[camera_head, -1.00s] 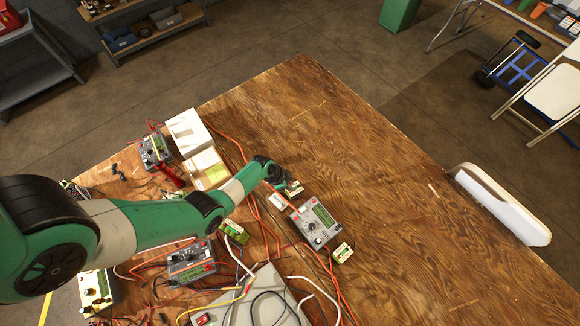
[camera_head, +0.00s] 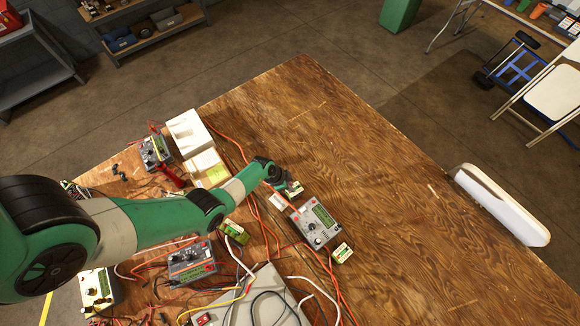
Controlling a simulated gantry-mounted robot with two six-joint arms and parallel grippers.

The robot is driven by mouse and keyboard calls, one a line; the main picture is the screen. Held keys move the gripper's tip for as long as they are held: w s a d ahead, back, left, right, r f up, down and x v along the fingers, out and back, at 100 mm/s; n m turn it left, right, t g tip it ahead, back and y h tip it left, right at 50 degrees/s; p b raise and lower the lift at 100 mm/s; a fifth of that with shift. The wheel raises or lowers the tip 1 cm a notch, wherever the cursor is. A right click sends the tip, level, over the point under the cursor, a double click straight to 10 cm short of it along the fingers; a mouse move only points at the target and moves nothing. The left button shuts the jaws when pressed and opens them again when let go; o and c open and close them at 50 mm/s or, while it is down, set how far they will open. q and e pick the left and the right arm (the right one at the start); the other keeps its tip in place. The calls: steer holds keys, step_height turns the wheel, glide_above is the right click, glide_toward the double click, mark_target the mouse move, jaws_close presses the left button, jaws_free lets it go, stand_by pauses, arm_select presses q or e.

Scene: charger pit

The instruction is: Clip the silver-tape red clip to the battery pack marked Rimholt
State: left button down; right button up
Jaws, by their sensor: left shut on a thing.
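My left arm reaches in from the left, and my left gripper (camera_head: 283,186) is at its end, low over the wooden table. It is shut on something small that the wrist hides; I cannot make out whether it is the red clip. A green and yellow battery pack (camera_head: 295,188) lies right beside the gripper. Another battery pack (camera_head: 342,253) lies beside the grey charger, and a third pack (camera_head: 234,231) lies just under my forearm. Their labels are too small to read, so I cannot tell which is Rimholt. My right gripper is not in view.
A grey charger (camera_head: 316,222) stands close to the gripper. More chargers (camera_head: 191,263) and (camera_head: 155,152) stand among red, black and white wires at the left. A white box (camera_head: 187,132) stands behind my arm. The table's right side (camera_head: 400,220) is clear.

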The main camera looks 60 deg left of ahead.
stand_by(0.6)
arm_select(q)
steer(key=shift+f, duration=0.1)
steer(key=c, duration=0.7)
jaws_free()
steer(key=shift+c, duration=0.2)
steer(key=shift+o, duration=0.3)
steer(key=shift+o, duration=0.7)
step_height(320, 180, up, 8)
steer(key=p, duration=0.8)
steer(key=shift+f+p, duration=0.15)
steer(key=shift+p, duration=0.2)
steer(key=shift+f, duration=0.1)
